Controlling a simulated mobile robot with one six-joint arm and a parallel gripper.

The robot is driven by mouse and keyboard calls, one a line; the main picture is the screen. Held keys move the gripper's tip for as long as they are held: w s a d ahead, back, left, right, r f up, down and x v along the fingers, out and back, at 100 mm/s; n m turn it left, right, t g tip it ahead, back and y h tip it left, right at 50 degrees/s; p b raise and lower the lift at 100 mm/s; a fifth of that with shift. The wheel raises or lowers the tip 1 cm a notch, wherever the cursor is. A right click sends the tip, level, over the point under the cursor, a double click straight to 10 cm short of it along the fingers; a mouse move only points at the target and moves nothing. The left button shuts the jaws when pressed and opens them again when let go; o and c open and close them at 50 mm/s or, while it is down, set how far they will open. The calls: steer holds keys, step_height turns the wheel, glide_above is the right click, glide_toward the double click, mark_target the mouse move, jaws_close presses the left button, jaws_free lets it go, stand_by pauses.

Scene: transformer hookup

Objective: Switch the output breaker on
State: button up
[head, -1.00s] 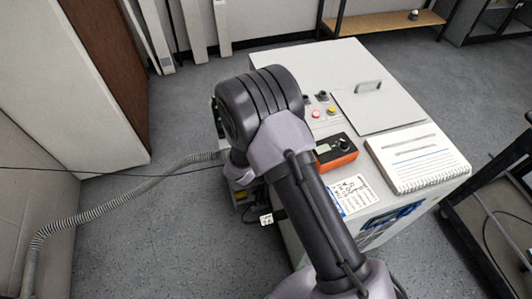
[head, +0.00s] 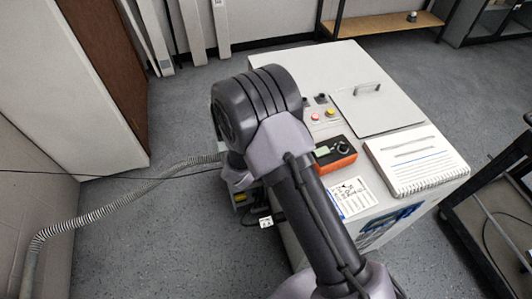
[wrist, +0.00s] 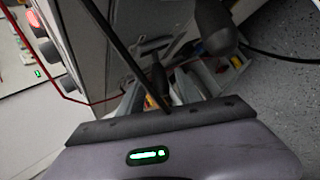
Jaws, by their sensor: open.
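A white cabinet (head: 320,62) stands at the centre right in the head view. My arm crosses in front of its left side and hides much of it. My gripper (wrist: 184,52) is open, low beside that left side, mostly hidden behind my arm in the head view. In the wrist view, pale and coloured parts (wrist: 205,76), some yellow and red, lie beyond it on the cabinet's side. I cannot tell which part is the output breaker, or whether the gripper touches anything.
A ribbed hose (head: 110,207) runs left across the floor. A black-framed cart (head: 490,200) stands at right.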

steer(key=p+v, duration=0.3)
steer(key=v, duration=1.3)
steer(key=shift+p, duration=0.35)
steer(key=shift+r, duration=0.1)
steer(key=s+d+r+m+g+h, duration=0.35)
steer(key=d+r+m, duration=0.55)
steer(key=d+r, duration=0.65)
steer(key=s+d+r+m+g+y, duration=0.1)
steer(key=s+d+r+m+y, duration=0.15)
steer(key=s, duration=0.25)
steer(key=s+d+r+m+g+y, duration=0.1)
steer(key=s+d+r+m+y, duration=0.1)
steer(key=s+r+m, duration=0.3)
steer(key=s+a+r+m+t+y, duration=0.2)
steer(key=s+a+r+y, duration=0.1)
steer(key=s+a+y, duration=0.1)
steer(key=shift+s+a+r, duration=0.3)
steer(key=shift+s+a, duration=0.15)
steer(key=shift+s, duration=0.05)
